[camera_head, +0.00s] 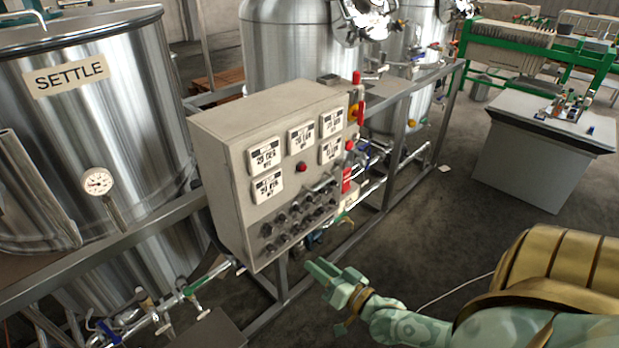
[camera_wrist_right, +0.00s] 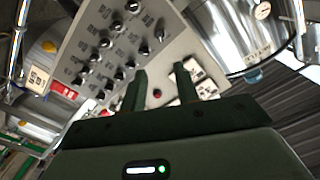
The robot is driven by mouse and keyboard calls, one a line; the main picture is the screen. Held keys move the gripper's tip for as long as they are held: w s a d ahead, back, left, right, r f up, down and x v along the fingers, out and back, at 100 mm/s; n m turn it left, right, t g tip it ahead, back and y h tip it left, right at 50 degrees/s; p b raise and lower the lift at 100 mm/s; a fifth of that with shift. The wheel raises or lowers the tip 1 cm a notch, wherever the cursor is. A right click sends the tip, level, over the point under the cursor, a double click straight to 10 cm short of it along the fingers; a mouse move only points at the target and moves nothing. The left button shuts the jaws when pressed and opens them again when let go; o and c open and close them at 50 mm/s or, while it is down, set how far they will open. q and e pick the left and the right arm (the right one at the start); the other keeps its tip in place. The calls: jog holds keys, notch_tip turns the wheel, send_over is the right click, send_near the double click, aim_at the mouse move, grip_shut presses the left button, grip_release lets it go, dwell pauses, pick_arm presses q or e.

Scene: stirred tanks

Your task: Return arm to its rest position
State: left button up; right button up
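My right arm (camera_head: 410,325) comes in from the lower right in the head view, pale green. Its right gripper (camera_head: 325,272) is in front of the lower part of the grey control panel box (camera_head: 222,160), apart from it as far as I can tell. In the right wrist view the two dark fingers of the right gripper (camera_wrist_right: 163,82) stand apart with nothing between them. Beyond them the panel face shows tilted, with rows of black knobs (camera_wrist_right: 105,43) and a red button (camera_wrist_right: 157,93). My left arm and gripper are not in view.
A steel tank labelled SETTLE (camera_head: 110,130) stands at the left. More steel tanks (camera_head: 290,45) stand behind the panel. A metal frame with pipes (camera_head: 390,160) runs along them. A grey cabinet (camera_head: 530,160) stands at the right. Open floor (camera_head: 430,225) lies between cabinet and frame.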

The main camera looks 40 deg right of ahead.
jog(key=s+d+f+n+g+h+b, duration=0.15)
jog(key=s+f+g, duration=0.35)
jog(key=f, duration=0.5)
jog(key=s+f+n+g, duration=0.2)
jog(key=s+f+n, duration=0.1)
jog(key=s+f, duration=0.5)
jog(key=s+f+n+g+b, duration=0.1)
jog(key=s+f+n+g, duration=0.25)
jog(key=f, duration=0.75)
jog(key=s+a+f+g+b, duration=0.1)
jog(key=s+a+f+g, duration=0.1)
jog(key=s, duration=0.4)
jog(key=s+a+f+g+b, duration=0.1)
jog(key=s+a+f+g, duration=0.1)
jog(key=s+a+f, duration=0.3)
jog(key=s+a+f+n+g, duration=0.1)
jog(key=s+a+f, duration=0.3)
jog(key=s, duration=0.5)
jog(key=shift+a+f+g+b, duration=0.2)
jog(key=shift+f+g+b, duration=0.2)
jog(key=shift+f+g, duration=0.35)
jog(key=shift+s+r, duration=0.1)
jog(key=shift+r, duration=0.05)
